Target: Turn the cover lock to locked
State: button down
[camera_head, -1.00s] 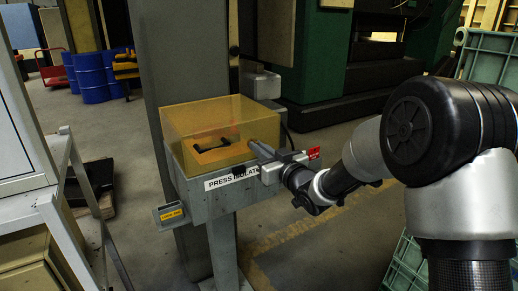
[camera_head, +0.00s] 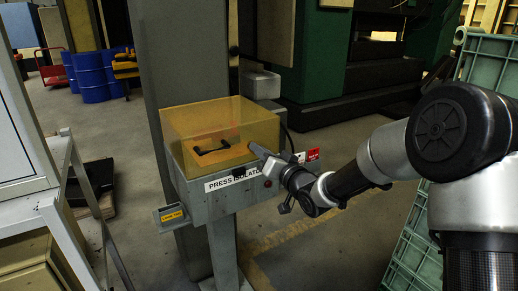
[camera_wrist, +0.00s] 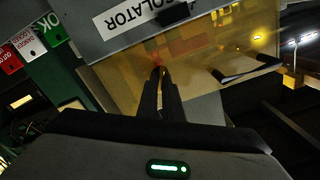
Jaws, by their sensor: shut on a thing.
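The amber see-through cover (camera_head: 205,122) sits on the grey press isolator box (camera_head: 205,197), with a black handle (camera_head: 212,147) visible inside its outline.
Red and green tags (camera_wrist: 25,42) hang beside the box. A grey frame (camera_head: 85,190) stands left, green crates (camera_head: 490,75) right.

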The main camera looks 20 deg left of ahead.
jog(key=m+p, duration=0.4)
jog(key=m, duration=0.7)
jog(key=shift+d+f+m, duration=0.1)
jog(key=shift+f+m, duration=0.05)
jog(key=shift+m, duration=0.25)
dwell(0.3)
jog(key=c, duration=1.9)
grip_release()
jog(key=p+v, duration=0.1)
jog(key=v, duration=1.6)
jog(key=shift+s+d, duration=0.1)
jog(key=shift+s, duration=0.1)
